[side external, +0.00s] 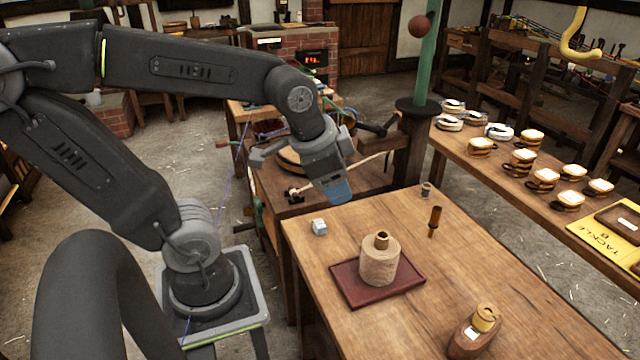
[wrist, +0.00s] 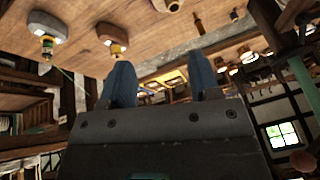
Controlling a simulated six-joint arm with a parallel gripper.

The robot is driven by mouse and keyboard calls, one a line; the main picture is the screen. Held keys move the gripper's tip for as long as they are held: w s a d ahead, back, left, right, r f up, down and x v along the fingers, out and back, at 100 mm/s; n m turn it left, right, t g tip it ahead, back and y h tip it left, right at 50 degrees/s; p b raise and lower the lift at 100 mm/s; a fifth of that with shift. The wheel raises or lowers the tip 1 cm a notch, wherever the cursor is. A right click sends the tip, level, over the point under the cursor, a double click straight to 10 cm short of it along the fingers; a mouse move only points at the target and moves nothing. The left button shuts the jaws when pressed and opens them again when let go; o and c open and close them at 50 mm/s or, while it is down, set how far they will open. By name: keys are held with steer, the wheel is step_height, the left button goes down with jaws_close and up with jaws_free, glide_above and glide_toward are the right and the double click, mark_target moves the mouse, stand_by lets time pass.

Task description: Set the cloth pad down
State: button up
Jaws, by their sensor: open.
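My gripper (side external: 339,193) hangs over the back left part of the wooden table (side external: 460,250), above its surface. Its two blue fingers stand apart in the wrist view (wrist: 162,78), with nothing seen held between them. A small pale grey-blue folded block (side external: 319,227), which may be the cloth pad, lies on the table near the left edge. It sits below and slightly left of my gripper in the side view, apart from it. I cannot make out this block in the wrist view.
A brown bottle-like tool (side external: 435,221), a small dark spool (side external: 426,190) and a wooden block tool (side external: 473,335) also stand on the table. Bare wood lies between them. A green post (side external: 428,60) rises behind.

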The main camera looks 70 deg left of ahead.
steer(key=s+d+n, duration=0.1)
steer(key=s+d+r+n, duration=0.1)
steer(key=s+d+n, duration=0.1)
steer(key=shift+s+r+t+h, duration=0.25)
steer(key=shift+s+t+h, duration=0.15)
